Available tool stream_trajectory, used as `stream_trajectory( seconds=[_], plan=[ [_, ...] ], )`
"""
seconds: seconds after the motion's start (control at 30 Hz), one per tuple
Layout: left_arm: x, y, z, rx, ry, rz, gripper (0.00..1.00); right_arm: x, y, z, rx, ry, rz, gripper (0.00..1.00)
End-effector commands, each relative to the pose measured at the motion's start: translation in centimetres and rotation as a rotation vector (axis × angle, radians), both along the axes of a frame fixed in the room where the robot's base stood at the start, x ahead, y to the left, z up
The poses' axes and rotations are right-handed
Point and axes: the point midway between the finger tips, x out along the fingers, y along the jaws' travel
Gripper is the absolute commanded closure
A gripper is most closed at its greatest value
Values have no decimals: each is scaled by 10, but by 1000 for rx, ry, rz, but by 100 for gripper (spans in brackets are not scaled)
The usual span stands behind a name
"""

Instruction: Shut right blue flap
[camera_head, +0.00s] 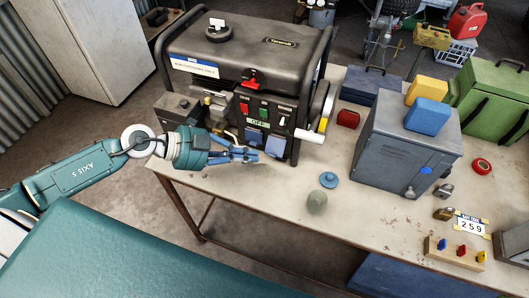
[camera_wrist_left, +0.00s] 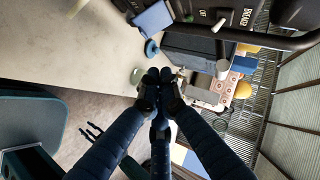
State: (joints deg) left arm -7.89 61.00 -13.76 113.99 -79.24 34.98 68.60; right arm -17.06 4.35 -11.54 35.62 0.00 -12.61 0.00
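The black generator (camera_head: 250,70) stands on the table and has two blue flaps low on its front panel. The right blue flap (camera_head: 276,147) sits beside the left blue flap (camera_head: 254,137). In the left wrist view a blue flap (camera_wrist_left: 152,18) sticks out from the panel at an angle; I take it for the right one. My left gripper (camera_head: 246,155) is just in front of and below the flaps, apart from the flap in the wrist view. Its fingertips (camera_wrist_left: 159,76) are together with nothing between them.
A white handle (camera_head: 308,135) juts out right of the flaps. A blue disc (camera_head: 329,179) and a green ball (camera_head: 316,202) lie on the table (camera_head: 270,205). A grey metal box (camera_head: 400,150) stands further right. The tabletop before the generator is mostly clear.

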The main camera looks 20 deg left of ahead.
Motion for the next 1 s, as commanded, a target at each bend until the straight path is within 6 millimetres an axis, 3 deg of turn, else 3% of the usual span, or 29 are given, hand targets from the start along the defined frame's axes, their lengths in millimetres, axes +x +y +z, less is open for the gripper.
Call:
stream_trajectory(
  seconds=[0.2,0.5,1.0],
  plan=[
    [23,-31,-18,-5,0,1,100,-7,-7,14,-9,10,2,60],
    [45,-29,-43,-2,1,0,100,-6,-7,15,-8,8,1,60],
    [49,-29,-47,-1,-6,-1,100,-2,-4,12,-4,2,-1,60]
  ],
)
